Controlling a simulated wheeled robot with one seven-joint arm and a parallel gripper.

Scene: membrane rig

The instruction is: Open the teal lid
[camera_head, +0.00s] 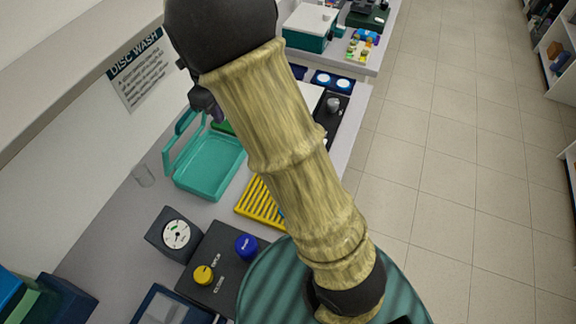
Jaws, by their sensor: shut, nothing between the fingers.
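A teal open-topped box (209,163) stands on the grey bench at the left. Its teal lid, a frame-like piece (180,134), stands raised at the box's left back edge, tilted up toward the wall. The box's inside shows and looks empty. My gripper (207,103) is a small dark shape below my arm's black joint, close to the upper right end of the lid. It is shut with nothing held. I cannot tell whether it touches the lid. My arm crosses the middle of the view and hides the bench behind it.
A yellow slotted rack (262,204) lies right of the box. In front are a black control box (222,262) with yellow and blue knobs and a dial gauge (176,234). A wall sign (139,69) hangs behind. Floor at right is clear.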

